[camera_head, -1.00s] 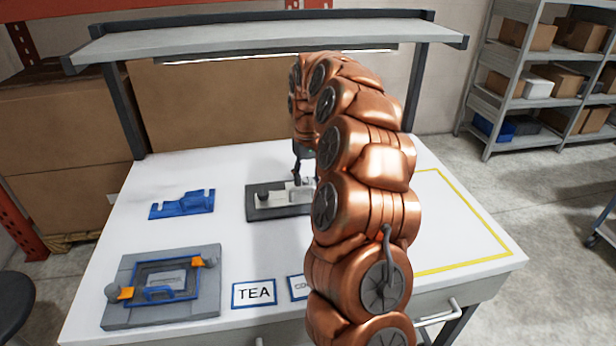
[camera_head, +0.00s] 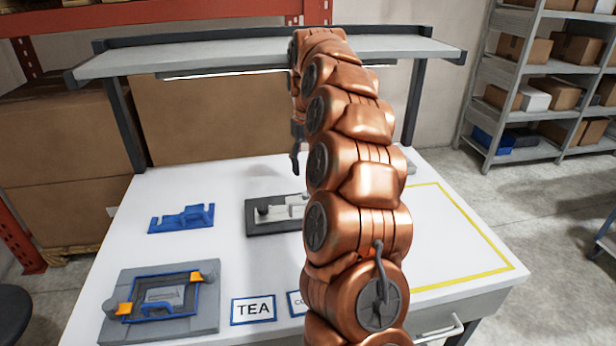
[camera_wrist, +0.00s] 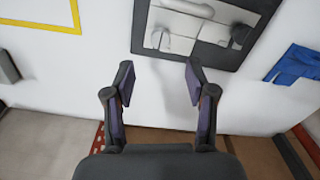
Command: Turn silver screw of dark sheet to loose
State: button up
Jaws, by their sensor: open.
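The dark sheet (camera_head: 262,228) lies flat on the white table behind the labels, partly hidden by my arm in the head view. In the wrist view the dark sheet (camera_wrist: 143,10) is at the top, with silver plates on it. A round silver screw head (camera_wrist: 160,40) shows on its left part, and a dark knob (camera_wrist: 239,34) on its right part. My gripper (camera_wrist: 158,75) is open and empty, its fingertips below the sheet's edge in the wrist view. In the head view one dark finger (camera_head: 295,163) hangs above the table, apart from the sheet.
A blue bracket (camera_head: 182,218) lies left of the sheet. A grey fixture (camera_head: 207,322) with a blue frame and orange clips is at the front left. A TEA label (camera_head: 254,309) is at the front. A shelf (camera_head: 230,63) spans the back. The yellow-outlined area (camera_head: 450,235) at right looks clear.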

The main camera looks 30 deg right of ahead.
jog(key=shift+r, duration=1.55)
